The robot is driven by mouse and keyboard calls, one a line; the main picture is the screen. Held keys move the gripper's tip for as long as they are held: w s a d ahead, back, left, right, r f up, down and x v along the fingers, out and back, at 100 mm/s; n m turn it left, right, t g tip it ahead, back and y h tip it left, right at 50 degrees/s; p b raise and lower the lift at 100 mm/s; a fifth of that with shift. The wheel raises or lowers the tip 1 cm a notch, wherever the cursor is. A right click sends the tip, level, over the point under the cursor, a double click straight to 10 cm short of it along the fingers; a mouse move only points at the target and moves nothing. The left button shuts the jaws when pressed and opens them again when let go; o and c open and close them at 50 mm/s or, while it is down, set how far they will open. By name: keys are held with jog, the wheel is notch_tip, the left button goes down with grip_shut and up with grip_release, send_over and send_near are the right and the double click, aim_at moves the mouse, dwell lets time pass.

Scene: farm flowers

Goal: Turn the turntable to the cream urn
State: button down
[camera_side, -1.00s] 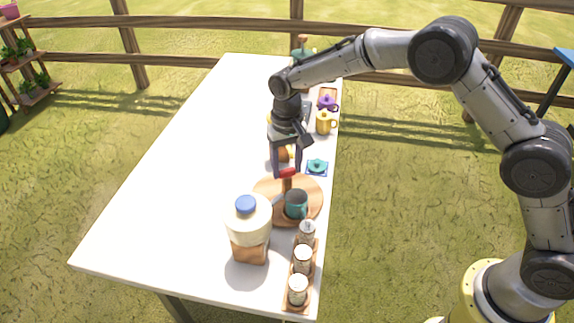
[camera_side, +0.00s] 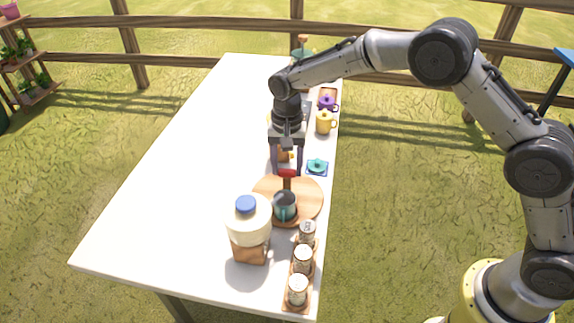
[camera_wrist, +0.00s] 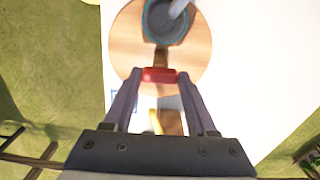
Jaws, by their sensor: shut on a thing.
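The round wooden turntable (camera_side: 311,192) lies on the white table, and its disc also shows in the wrist view (camera_wrist: 196,55). A red handle (camera_side: 287,173) stands up from it. My gripper (camera_wrist: 159,76) is shut on this red handle, one finger on each side. A dark teal mug (camera_side: 285,207) sits on the disc's near side. The cream urn (camera_side: 247,222) with a blue lid stands on a wooden base just left of the mug. In the wrist view, a pale grey bar reaches over the mug (camera_wrist: 165,22); I cannot tell what it joins.
A wooden rack with several jars (camera_side: 303,258) stands along the table's near right edge. Beyond the disc are a small teal-lidded item (camera_side: 317,167), a yellow pot (camera_side: 324,122) and a purple one (camera_side: 327,103). The left of the white table (camera_side: 170,170) is clear.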

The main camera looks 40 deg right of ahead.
jog(key=shift+w+r+m, duration=0.1)
jog(key=shift+r+m, duration=0.05)
jog(key=shift+m, duration=0.45)
dwell(0.3)
jog(key=shift+c, duration=1)
grip_release()
notch_tip(320, 180, up, 14)
